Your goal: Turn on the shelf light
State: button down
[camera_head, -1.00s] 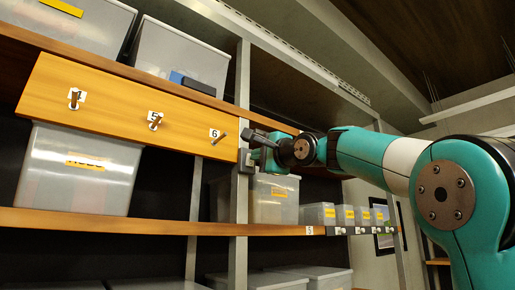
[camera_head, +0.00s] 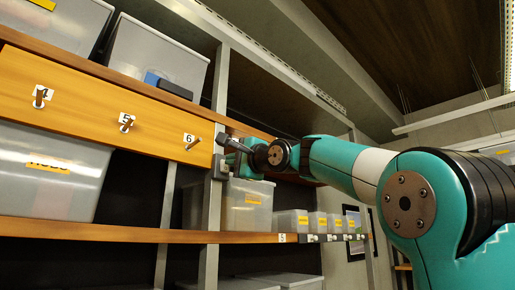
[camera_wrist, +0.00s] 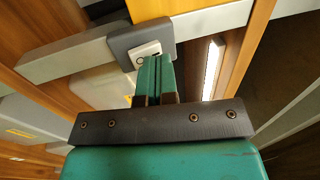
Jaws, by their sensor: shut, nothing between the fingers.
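The light switch is a dark grey box with a white plate and round mark (camera_wrist: 148,52), fixed to a pale metal shelf post. In the head view the switch box (camera_head: 217,167) sits on the upright, right of the drawer front marked 6. My gripper (camera_wrist: 155,62) is shut and empty, its teal fingers together. Its tips overlap the lower right of the switch plate in the wrist view; whether they touch it, I cannot tell. My gripper also shows in the head view (camera_head: 231,160), just right of the box. A bright white light strip (camera_wrist: 213,68) shows beside the post.
A wooden drawer front (camera_head: 80,95) with pegs numbered up to 6 lies left of the post (camera_head: 211,215). Clear bins stand above and below it. Small labelled bins (camera_head: 318,222) line the lower shelf (camera_head: 120,231) to the right. A ceiling strip (camera_head: 455,115) hangs at right.

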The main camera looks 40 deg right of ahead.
jog(key=s+r+b, duration=0.2)
jog(key=s, duration=1.1)
jog(key=shift+d+r, duration=0.2)
jog(key=shift+r, duration=0.15)
jog(key=shift+w, duration=0.1)
jog(key=w+a+f+n+g+y+b, duration=0.1)
jog(key=w+a+f+n+g+b, duration=0.15)
jog(key=f, duration=0.65)
jog(key=w+a+f+n+g+y+b, duration=0.1)
jog(key=w+a+f+n+g, duration=0.15)
jog(key=f, duration=0.55)
jog(key=a+f+n+g+y+b, duration=0.1)
jog(key=a+f+n+g, duration=0.15)
jog(key=a+f, duration=0.45)
jog(key=a+f+n+g+y, duration=0.15)
jog(key=f+n, duration=0.25)
jog(key=f, duration=0.7)
jog(key=s+a+f+n+g+b, duration=0.1)
jog(key=s+a+f+n+g, duration=0.2)
jog(key=s+f, duration=0.4)
jog(key=s+a+f+n+g+h+b, duration=0.1)
jog(key=s+a+f+n+g, duration=0.2)
jog(key=s+f, duration=0.4)
jog(key=s+a+f+n+g+b, duration=0.1)
jog(key=s+a+f+n+g, duration=0.3)
jog(key=f, duration=0.9)
jog(key=s+n+g, duration=0.1)
jog(key=s+n, duration=0.2)
jog(key=shift+s+f, duration=0.15)
